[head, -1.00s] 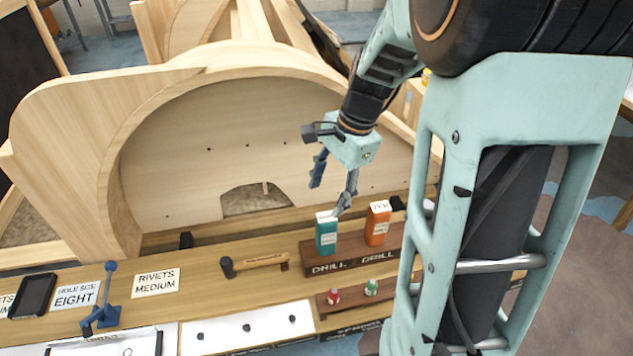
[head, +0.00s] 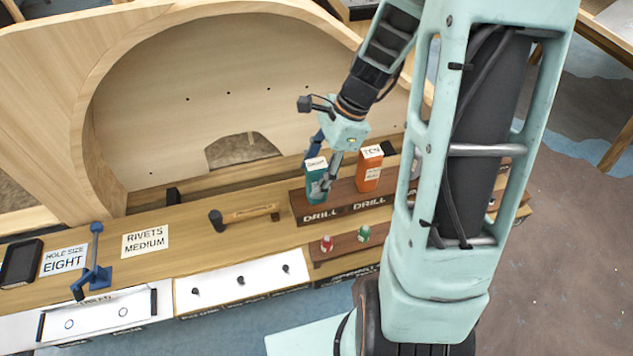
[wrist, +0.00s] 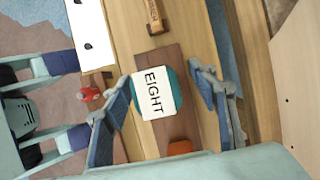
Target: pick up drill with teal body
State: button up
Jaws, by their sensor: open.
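The teal drill (head: 316,184) stands upright on a wooden block marked DRILL (head: 303,210) at the back of the bench. In the wrist view the teal drill (wrist: 178,92) shows from above, with a white label reading EIGHT on its top. My gripper (head: 323,170) is over it in the head view, partly covering it. In the wrist view my gripper (wrist: 170,105) is open, with one blue-grey finger on each side of the drill. I cannot tell whether either finger touches it.
An orange drill (head: 369,172) stands just right of the teal one. A hammer (head: 245,215) lies to the left. Small red (head: 327,243) and green (head: 364,233) items sit on a lower block in front. A curved wooden panel (head: 220,100) rises behind.

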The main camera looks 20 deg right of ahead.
aim_at(307, 188)
jog(key=x, duration=0.4)
jog(key=shift+s, duration=0.15)
grip_shut()
